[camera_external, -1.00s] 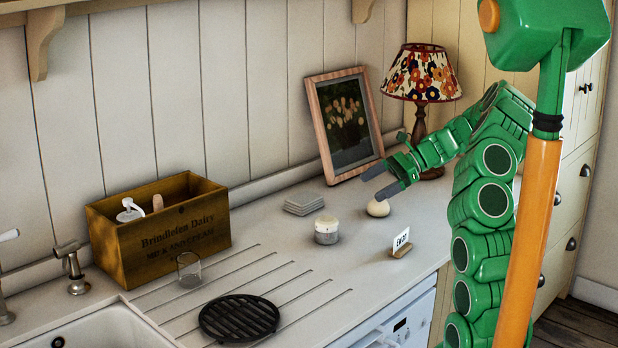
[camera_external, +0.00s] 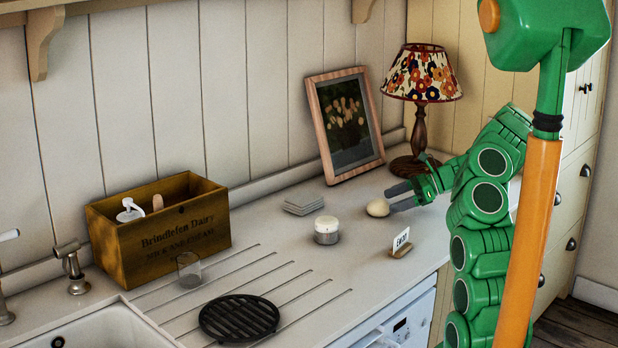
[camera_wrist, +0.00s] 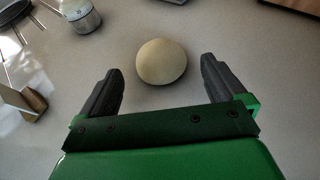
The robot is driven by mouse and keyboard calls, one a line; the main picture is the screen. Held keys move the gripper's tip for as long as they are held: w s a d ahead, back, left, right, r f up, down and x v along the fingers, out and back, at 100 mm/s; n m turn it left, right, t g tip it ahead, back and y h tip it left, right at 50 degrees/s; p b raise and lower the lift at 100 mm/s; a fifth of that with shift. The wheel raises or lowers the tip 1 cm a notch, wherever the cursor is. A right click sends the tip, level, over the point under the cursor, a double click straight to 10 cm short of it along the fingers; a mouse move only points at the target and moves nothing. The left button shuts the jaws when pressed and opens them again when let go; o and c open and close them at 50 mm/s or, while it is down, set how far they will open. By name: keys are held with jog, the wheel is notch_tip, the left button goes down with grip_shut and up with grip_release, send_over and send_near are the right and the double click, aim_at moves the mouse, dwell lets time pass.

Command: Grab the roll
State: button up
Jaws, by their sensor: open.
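The roll (camera_external: 378,207) is a small, round, pale cream bun on the worktop, in front of the framed picture. It also shows in the wrist view (camera_wrist: 161,61), a little beyond the fingertips and roughly centred between them. My gripper (camera_external: 396,196) is low over the worktop, just to the right of the roll, with its fingers pointing at it. In the wrist view its two dark fingers (camera_wrist: 161,80) are spread wide apart with nothing between them. I cannot tell from the outside view whether a finger touches the roll.
A small lidded jar (camera_external: 326,230) and stacked coasters (camera_external: 303,203) stand left of the roll. A card in a wooden holder (camera_external: 400,243) stands in front. The lamp (camera_external: 420,130) and picture frame (camera_external: 319,130) stand behind. A wooden crate (camera_external: 160,235) is farther left.

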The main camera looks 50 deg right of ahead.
aim_at(387, 206)
jog(key=x, duration=0.4)
jog(key=shift+f, duration=0.2)
jog(key=shift+c, duration=0.4)
jog(key=c, duration=0.7)
